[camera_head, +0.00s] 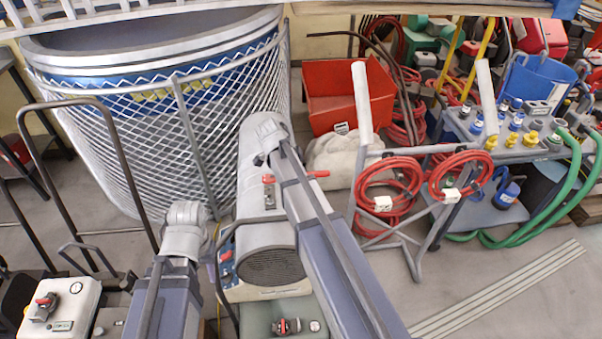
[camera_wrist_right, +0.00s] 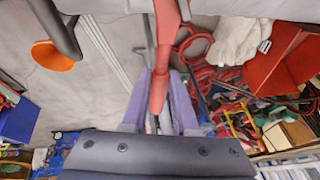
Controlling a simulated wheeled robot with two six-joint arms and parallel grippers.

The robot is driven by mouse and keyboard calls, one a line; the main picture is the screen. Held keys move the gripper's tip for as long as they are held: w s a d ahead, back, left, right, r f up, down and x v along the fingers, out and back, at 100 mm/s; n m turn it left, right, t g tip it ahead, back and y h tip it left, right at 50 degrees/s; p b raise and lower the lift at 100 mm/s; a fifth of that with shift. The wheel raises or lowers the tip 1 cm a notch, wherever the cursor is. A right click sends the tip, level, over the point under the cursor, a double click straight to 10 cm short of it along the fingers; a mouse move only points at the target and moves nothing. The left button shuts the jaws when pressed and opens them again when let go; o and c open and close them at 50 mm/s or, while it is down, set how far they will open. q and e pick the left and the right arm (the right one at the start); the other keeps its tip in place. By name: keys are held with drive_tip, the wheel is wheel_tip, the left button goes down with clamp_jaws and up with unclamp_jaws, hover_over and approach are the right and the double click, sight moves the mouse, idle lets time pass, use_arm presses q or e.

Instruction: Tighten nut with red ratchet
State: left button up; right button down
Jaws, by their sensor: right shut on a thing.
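The red ratchet (camera_wrist_right: 160,75) shows in the right wrist view, its red handle running down from the top edge. My right gripper (camera_wrist_right: 162,98) is shut on it, with a purple finger on each side. In the head view a short red piece (camera_head: 318,174) sticks out beside my right arm; I cannot tell whether it is the ratchet. My left gripper (camera_head: 187,213) is at the lower left in the head view, in front of the mesh-sided tank; its fingers are not clear. I cannot make out the nut in either view.
A large cylindrical grey machine (camera_head: 270,262) stands in the middle, behind my right arm. A mesh-sided tank (camera_head: 130,130) is at the left. A metal rack with red hoses (camera_head: 385,190), a red hopper (camera_head: 335,92) and a valve table (camera_head: 515,150) fill the right. The lower right floor is clear.

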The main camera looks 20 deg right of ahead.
drive_tip(key=shift+f+b, duration=2.55)
drive_tip(key=shift+f, duration=0.05)
drive_tip(key=shift+f+b, duration=0.65)
drive_tip(key=shift+b, duration=0.05)
drive_tip(key=shift+w+d+r+n+p, duration=0.1)
drive_tip(key=shift+w+r+n+p, duration=0.35)
drive_tip(key=shift+r+n+p, duration=0.1)
drive_tip(key=shift+f+b, duration=0.3)
drive_tip(key=shift+f, duration=0.05)
idle(0.6)
drive_tip(key=shift+f, duration=0.15)
drive_tip(key=shift+s+f+b, duration=0.1)
drive_tip(key=shift+b, duration=0.2)
idle(0.7)
